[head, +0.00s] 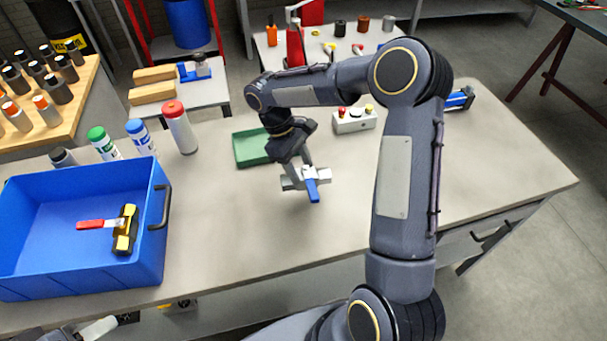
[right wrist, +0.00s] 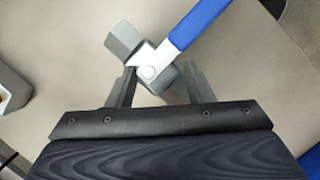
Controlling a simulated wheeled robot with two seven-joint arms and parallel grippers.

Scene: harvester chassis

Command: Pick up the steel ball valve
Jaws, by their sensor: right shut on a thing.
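The steel ball valve (head: 293,183) is grey with a blue lever handle, and shows in the head view near the middle of the table. My right gripper (head: 304,168) reaches down to it from above and is shut on it. In the right wrist view the two fingers of the right gripper (right wrist: 154,85) sit on either side of the body of the steel ball valve (right wrist: 122,40), and its blue handle points to the upper right. I cannot tell whether the valve touches the table.
A blue bin (head: 60,270) at the left holds a brass valve (head: 125,230) with a red handle. A green tray (head: 250,150) and a button box (head: 355,121) stand behind the gripper. Several bottles line the left back edge. The front middle of the table (head: 240,230) is clear.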

